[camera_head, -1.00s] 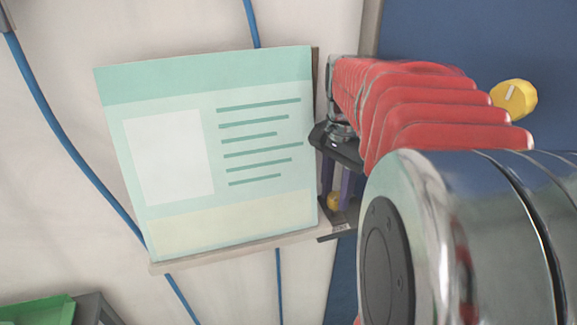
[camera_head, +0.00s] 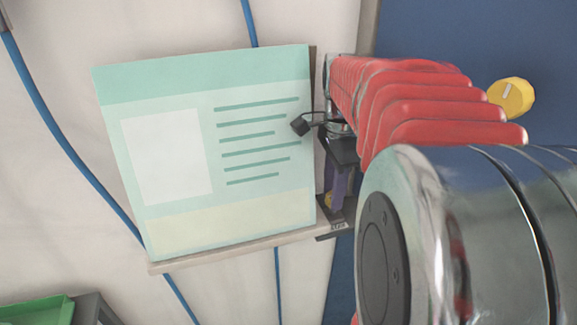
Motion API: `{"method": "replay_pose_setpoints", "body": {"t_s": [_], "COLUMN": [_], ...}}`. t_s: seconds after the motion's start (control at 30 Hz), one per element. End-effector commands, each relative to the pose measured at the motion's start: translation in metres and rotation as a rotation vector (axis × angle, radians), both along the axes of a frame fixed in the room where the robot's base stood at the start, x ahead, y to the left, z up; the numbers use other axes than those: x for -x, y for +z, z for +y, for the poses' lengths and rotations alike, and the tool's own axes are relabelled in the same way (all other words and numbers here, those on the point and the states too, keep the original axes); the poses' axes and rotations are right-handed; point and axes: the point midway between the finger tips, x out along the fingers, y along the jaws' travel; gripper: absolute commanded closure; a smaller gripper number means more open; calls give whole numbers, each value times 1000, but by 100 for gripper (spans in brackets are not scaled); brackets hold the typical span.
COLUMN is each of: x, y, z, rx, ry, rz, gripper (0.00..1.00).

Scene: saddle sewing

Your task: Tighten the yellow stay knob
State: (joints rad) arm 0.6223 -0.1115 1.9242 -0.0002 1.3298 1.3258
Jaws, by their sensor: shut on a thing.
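My gripper (camera_head: 333,201) is at the right edge of the teal and white board, at the far end of my red arm. The arm hides much of the gripper and the knob's mounting.
A larger yellow knob (camera_head: 511,97) with a pale mark sits on the blue panel (camera_head: 465,30) at right. The teal and white board (camera_head: 215,150) stands on a pale ledge (camera_head: 235,247). Blue cables (camera_head: 62,150) run down the pale wall. A green tray (camera_head: 35,311) is at lower left.

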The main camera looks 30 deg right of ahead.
Motion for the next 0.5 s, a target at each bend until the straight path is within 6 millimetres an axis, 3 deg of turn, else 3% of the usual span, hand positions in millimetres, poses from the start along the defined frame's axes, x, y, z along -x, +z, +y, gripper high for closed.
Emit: {"method": "replay_pose_setpoints", "body": {"t_s": [0.5], "x": [-2], "y": [1], "z": [0], "rx": [1], "ry": [-35], "rz": [-6], "gripper": [92]}}
